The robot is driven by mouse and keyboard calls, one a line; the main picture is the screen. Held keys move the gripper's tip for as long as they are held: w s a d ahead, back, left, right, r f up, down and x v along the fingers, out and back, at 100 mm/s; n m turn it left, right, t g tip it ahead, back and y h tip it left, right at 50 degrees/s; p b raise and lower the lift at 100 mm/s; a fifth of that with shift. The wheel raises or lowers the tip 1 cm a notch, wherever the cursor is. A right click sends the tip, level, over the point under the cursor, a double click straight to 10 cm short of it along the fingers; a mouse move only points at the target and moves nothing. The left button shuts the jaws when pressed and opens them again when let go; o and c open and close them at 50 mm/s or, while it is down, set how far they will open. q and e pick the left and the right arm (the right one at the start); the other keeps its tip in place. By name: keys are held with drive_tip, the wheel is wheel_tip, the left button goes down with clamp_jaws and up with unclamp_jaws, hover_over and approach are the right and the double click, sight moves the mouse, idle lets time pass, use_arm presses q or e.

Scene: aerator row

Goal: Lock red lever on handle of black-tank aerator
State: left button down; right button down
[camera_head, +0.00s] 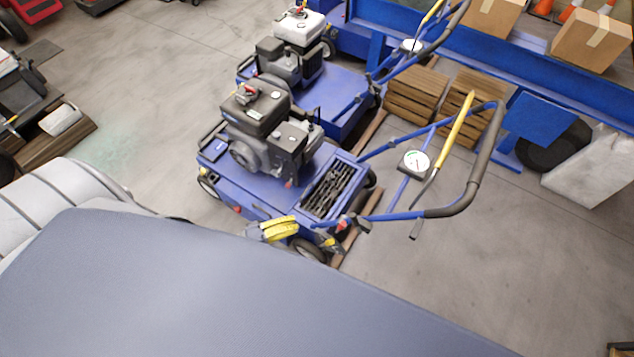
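The black-tank aerator (228,176) stands mid-view, a blue machine with a black engine and tank (258,104). Its blue handle (393,217) rises to the right and ends in a dark grip bar (478,172). The handle carries a round gauge (415,163) and a long yellow lever (456,134). A small red part (343,223) shows near the foot of the handle; I cannot tell if it is the red lever. My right gripper is out of view.
A second blue aerator with a white tank (299,25) stands close behind. Stacked wood (413,94), a black tire (553,148) and a pale slab (590,170) lie to the right. Cardboard boxes (590,42) sit on the blue frame (535,60). Floor right of the handle is clear.

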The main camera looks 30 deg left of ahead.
sight(340, 227)
use_arm(q)
drive_tip(key=s+d+x, duration=0.2)
drive_tip(key=x, duration=1)
drive_tip(key=shift+w+d+f, duration=0.2)
drive_tip(key=shift+w+d, duration=0.05)
drive_tip(key=shift+w, duration=0.05)
